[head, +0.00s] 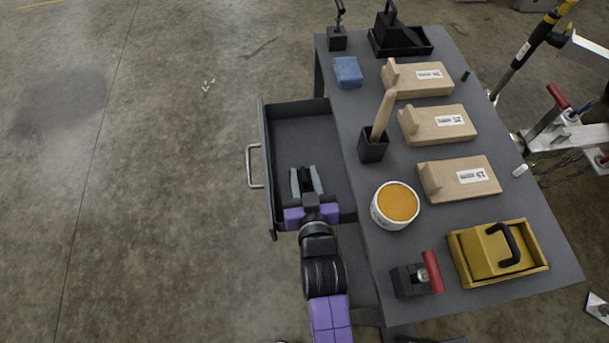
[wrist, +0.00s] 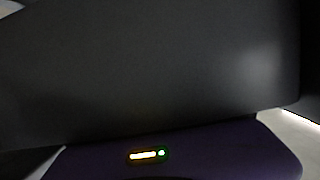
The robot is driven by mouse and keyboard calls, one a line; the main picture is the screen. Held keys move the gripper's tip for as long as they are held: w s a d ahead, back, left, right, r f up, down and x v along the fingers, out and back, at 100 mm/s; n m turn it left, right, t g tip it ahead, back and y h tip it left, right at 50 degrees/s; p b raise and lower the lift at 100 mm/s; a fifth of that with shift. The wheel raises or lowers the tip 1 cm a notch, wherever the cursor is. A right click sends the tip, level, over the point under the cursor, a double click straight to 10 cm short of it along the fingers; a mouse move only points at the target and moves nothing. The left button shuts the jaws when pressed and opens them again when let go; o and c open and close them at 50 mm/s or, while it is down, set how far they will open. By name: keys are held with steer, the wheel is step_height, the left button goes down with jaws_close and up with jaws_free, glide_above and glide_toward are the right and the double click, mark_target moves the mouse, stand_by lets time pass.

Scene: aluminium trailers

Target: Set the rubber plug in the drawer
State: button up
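My gripper (head: 306,172) is inside the pulled-out grey drawer (head: 300,130), pointing toward its far end. Its two fingers stand apart. The dark gap between them shows no clear object, and I cannot make out the drawer floor there. I cannot identify the rubber plug with certainty. A small dark green cylinder (head: 465,76) and a small white cylinder (head: 520,170) lie near the table's right edge. In the wrist view a dark grey surface (wrist: 160,75) fills most of the picture, and the fingertips do not show.
The grey table (head: 375,205) carries wooden blocks (head: 437,124), a tub of orange material (head: 397,203), a black holder (head: 373,147), a blue block (head: 348,71), a yellow case (head: 497,252) and a red-handled tool (head: 431,272). The drawer's far part looks empty. Open floor lies left.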

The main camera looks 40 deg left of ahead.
steer(key=shift+s+d+f+g, duration=0.15)
steer(key=shift+f, duration=0.3)
steer(key=shift+s+d+f+g, duration=0.1)
steer(key=shift+f+g, duration=0.05)
steer(key=shift+f, duration=0.25)
steer(key=shift+r+p, duration=0.25)
steer(key=shift+p, duration=0.05)
steer(key=r+p+v, duration=0.1)
steer(key=p+v, duration=0.1)
steer(key=v, duration=1)
steer(key=shift+a+p, duration=0.15)
steer(key=shift+p, duration=0.25)
steer(key=shift+r, duration=0.15)
